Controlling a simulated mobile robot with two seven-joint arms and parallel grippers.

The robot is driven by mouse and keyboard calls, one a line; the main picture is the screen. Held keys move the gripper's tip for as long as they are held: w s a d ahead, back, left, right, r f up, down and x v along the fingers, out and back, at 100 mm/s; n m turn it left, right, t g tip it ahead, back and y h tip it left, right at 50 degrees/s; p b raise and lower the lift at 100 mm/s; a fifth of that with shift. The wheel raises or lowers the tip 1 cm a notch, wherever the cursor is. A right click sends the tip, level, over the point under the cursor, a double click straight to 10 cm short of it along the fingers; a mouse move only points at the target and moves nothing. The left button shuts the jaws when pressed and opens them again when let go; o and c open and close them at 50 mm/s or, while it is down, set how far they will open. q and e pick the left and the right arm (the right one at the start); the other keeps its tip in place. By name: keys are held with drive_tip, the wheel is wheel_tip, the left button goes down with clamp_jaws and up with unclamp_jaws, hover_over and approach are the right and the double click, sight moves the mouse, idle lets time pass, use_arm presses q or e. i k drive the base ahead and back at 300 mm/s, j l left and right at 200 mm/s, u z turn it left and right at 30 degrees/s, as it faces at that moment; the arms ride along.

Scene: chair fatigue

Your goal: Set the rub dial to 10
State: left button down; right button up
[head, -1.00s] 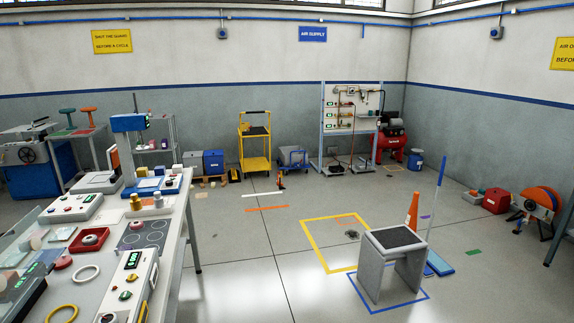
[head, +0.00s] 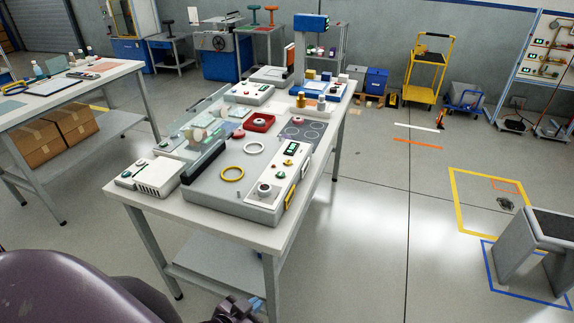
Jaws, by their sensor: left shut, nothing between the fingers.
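A grey test machine (head: 215,196) sits at the near end of the white bench. Its sloped white control panel (head: 277,176) has a small green display (head: 292,149), small coloured buttons and a dark-and-white round knob (head: 264,189) at the near end. This knob looks like the rub dial, but its markings and setting are too small to read. My left gripper (head: 250,307) is at the bottom edge, low in front of the bench, apart from the knob and partly cut off. It looks shut and empty. My right gripper is out of view.
A small white box (head: 158,178) stands left. The floor between is clear.

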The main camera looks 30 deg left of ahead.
sight(264, 189)
drive_tip(key=u, duration=1.65)
drive_tip(key=i+l+u, duration=0.1)
drive_tip(key=l+u, duration=0.45)
drive_tip(key=i+l, duration=0.1)
drive_tip(key=l, duration=0.25)
